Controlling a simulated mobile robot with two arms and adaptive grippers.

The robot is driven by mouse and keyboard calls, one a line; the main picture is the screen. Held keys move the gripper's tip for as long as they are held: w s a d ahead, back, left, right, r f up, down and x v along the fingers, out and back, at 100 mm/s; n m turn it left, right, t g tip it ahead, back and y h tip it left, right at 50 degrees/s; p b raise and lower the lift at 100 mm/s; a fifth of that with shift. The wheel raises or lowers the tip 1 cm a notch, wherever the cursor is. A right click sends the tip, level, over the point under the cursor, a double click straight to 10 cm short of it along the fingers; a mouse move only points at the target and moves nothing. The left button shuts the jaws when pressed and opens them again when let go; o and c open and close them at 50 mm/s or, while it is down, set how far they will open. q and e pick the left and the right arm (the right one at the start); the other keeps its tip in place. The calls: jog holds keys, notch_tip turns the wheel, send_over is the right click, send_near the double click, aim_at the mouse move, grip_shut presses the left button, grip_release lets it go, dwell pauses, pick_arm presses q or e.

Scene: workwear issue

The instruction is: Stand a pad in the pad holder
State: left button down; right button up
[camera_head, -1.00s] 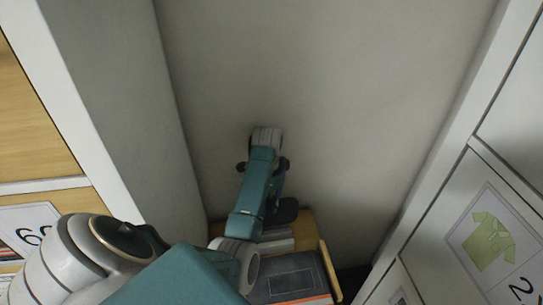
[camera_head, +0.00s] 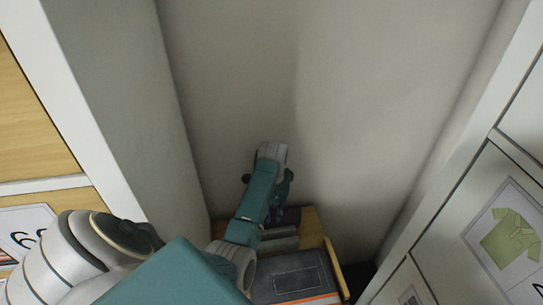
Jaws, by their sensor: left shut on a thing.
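My left arm comes in from the lower left and reaches over a small wooden shelf or stand (camera_head: 311,226) at the back of the niche. My left gripper (camera_head: 288,205) points down there, mostly hidden behind my own wrist. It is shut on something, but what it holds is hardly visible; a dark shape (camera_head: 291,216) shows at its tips. I cannot tell whether that is a pad, or whether it touches the stand. A dark grey flat item with an orange edge (camera_head: 297,277) lies on the stand in front. No pad holder can be clearly made out. My right gripper is not in view.
A plain grey wall (camera_head: 370,100) stands close behind my gripper. A white-edged cabinet (camera_head: 100,110) bounds the left. White doors with a green shirt picture (camera_head: 510,240) bound the right. The niche between is narrow, with free room above the stand.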

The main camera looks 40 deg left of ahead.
pick_arm(q)
jog(key=c, duration=1.5)
grip_release()
jog(key=shift+r, duration=3.75)
jog(key=shift+d, duration=0.1)
